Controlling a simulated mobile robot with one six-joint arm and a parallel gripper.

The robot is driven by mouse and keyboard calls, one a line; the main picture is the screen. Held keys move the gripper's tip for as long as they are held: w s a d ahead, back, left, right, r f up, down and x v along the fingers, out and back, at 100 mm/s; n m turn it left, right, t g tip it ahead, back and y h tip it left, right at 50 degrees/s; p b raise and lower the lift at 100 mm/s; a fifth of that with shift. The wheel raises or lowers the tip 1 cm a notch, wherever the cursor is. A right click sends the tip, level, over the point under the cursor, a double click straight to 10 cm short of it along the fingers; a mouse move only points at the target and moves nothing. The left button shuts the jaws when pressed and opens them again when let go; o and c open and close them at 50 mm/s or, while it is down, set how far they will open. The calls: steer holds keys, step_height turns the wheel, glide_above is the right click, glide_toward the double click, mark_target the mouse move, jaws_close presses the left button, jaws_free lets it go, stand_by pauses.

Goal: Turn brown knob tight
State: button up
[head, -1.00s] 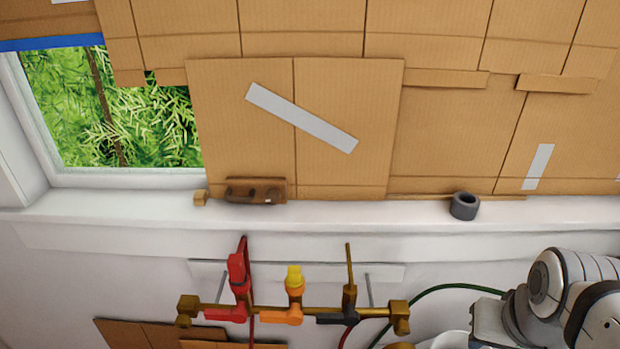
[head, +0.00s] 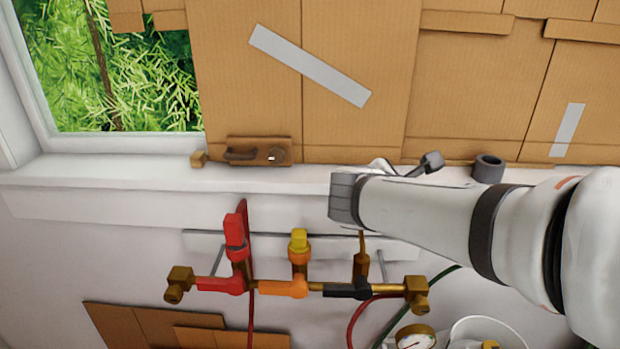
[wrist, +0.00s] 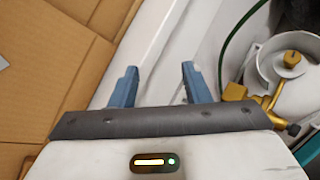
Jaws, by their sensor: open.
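A brass-brown knob (wrist: 291,59) sits on top of a white fitting at the right of the wrist view. Lower left of it is a brass valve body (wrist: 238,92). The lower edge of the head view shows a small yellowish knob (head: 490,345), perhaps the same one. My gripper (wrist: 158,80) is open and empty, its two blue-grey fingers apart, left of the knob and not touching it. In the head view my arm reaches in from the right, and the gripper is largely hidden behind its grey end.
A brass pipe (head: 265,288) with red, orange and black valves runs below the sill (head: 100,172). A brown plate with a handle (head: 258,152) and a dark ring (head: 488,168) are on the sill. A gauge (head: 416,338) and hoses are low right.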

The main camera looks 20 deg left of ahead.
steer(key=a+f+n+t+y+b, duration=0.1)
steer(key=a+n+t+y+b, duration=0.25)
steer(key=a+n, duration=0.75)
steer(key=n+t+y+b, duration=0.2)
steer(key=n+y, duration=0.2)
steer(key=y, duration=0.1)
glide_toward(276, 159)
steer(key=w, duration=0.2)
steer(key=x, duration=0.5)
steer(key=p+x, duration=0.1)
steer(key=x, duration=0.1)
steer(key=shift+w+a+r, duration=0.1)
steer(key=shift+w+a, duration=0.05)
steer(key=shift+a, duration=0.2)
steer(key=shift+w, duration=0.3)
steer(key=shift+c, duration=0.4)
steer(key=c, duration=0.6)
